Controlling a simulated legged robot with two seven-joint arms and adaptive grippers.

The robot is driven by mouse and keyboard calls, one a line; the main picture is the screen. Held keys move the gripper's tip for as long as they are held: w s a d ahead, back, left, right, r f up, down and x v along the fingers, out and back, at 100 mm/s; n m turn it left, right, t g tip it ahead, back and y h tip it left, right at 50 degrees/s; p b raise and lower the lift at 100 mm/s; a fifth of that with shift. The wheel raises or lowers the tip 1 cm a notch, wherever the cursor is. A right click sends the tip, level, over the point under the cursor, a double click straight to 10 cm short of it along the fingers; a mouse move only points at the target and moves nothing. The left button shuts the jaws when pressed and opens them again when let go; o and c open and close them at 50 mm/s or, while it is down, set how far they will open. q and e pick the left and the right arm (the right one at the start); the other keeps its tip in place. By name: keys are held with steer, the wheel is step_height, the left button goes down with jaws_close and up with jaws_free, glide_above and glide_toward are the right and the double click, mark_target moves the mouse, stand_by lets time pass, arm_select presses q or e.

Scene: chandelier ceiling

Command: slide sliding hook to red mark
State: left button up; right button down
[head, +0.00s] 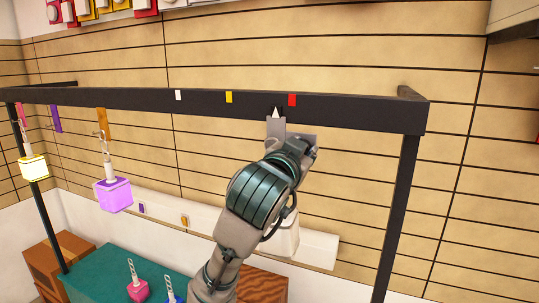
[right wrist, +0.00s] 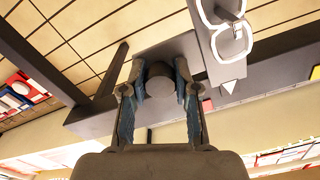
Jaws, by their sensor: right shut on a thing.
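The sliding hook is a grey plate (head: 276,127) on the black rail (head: 350,108), with a white pointer (head: 276,113) at its top. The red mark (head: 292,100) is on the rail, a little to the right of the pointer. My right gripper (head: 300,145) is at the hook, its fingers partly hidden by my wrist. In the right wrist view my right gripper (right wrist: 157,95) is shut on the hook's dark round knob (right wrist: 159,82). The white pointer also shows there (right wrist: 230,86), with the red mark (right wrist: 207,105) near it. My left gripper is out of view.
A yellow mark (head: 228,97) and a white mark (head: 178,95) are farther left on the rail. A purple lantern (head: 114,194) and a glowing yellow lantern (head: 33,167) hang at left. Pale chain links (right wrist: 222,35) are beside the hook. A green table (head: 95,265) stands below.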

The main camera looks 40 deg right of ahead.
steer(key=s, duration=0.1)
steer(key=s+d, duration=0.1)
steer(key=s, duration=0.1)
steer(key=shift+s+d+f, duration=0.1)
steer(key=shift+d+f, duration=0.05)
steer(key=shift+d, duration=0.05)
steer(key=c, duration=0.8)
jaws_free()
steer(key=shift+a, duration=0.1)
steer(key=shift+c, duration=0.2)
steer(key=v, duration=1.2)
steer(key=shift+a, duration=0.4)
